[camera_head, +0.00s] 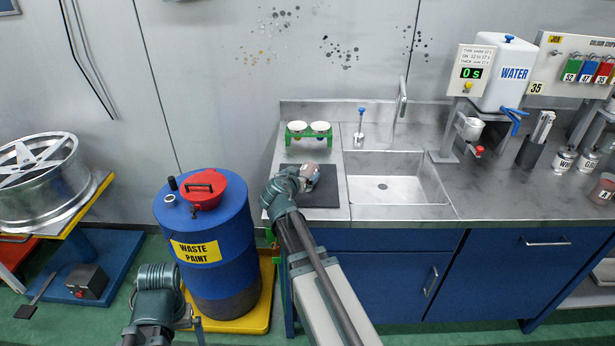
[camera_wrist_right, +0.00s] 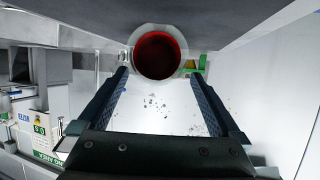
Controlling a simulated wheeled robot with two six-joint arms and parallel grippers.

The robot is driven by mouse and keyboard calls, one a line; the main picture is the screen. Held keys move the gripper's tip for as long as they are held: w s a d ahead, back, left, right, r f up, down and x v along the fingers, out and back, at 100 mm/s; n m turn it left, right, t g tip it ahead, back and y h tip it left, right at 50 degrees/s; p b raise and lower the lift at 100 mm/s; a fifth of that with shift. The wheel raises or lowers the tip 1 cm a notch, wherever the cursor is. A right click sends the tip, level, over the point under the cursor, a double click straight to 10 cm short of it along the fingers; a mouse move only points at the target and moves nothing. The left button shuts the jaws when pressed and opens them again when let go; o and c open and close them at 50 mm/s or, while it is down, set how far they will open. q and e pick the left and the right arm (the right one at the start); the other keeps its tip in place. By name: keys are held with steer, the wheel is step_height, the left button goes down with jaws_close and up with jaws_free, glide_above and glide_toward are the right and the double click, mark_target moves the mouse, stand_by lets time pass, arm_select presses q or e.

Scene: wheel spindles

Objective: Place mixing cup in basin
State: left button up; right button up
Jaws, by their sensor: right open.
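The mixing cup (camera_wrist_right: 133,55) shows in the right wrist view as a pale round rim with a dark red inside. Its mouth faces the camera. In the head view only a small pale part of the cup (camera_head: 313,171) shows at the tip of my right gripper (camera_head: 303,176), over the dark mat. My right gripper's two fingers (camera_wrist_right: 158,88) are open, with the cup between and just beyond their tips. Contact cannot be told. The basin (camera_head: 390,188) is empty and lies right of the mat. My left arm enters at the lower left, but its gripper does not show.
The dark mat (camera_head: 325,195) lies on the steel counter. A green rack (camera_head: 300,137) with two white-topped items stands behind it. A blue-handled tool (camera_head: 360,125) and the tap (camera_head: 400,98) stand behind the basin. A blue waste paint drum (camera_head: 228,235) stands at left.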

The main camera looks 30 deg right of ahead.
mark_target(308, 172)
steer(key=b+x, duration=0.1)
steer(key=x, duration=0.2)
steer(key=b+x, duration=0.1)
steer(key=x, duration=0.1)
steer(key=shift+s+d+f+b, duration=0.2)
steer(key=shift+f+b, duration=0.1)
steer(key=shift+f, duration=0.15)
steer(key=shift+s+r, duration=0.1)
steer(key=c, duration=1.3)
steer(key=shift+r, duration=0.1)
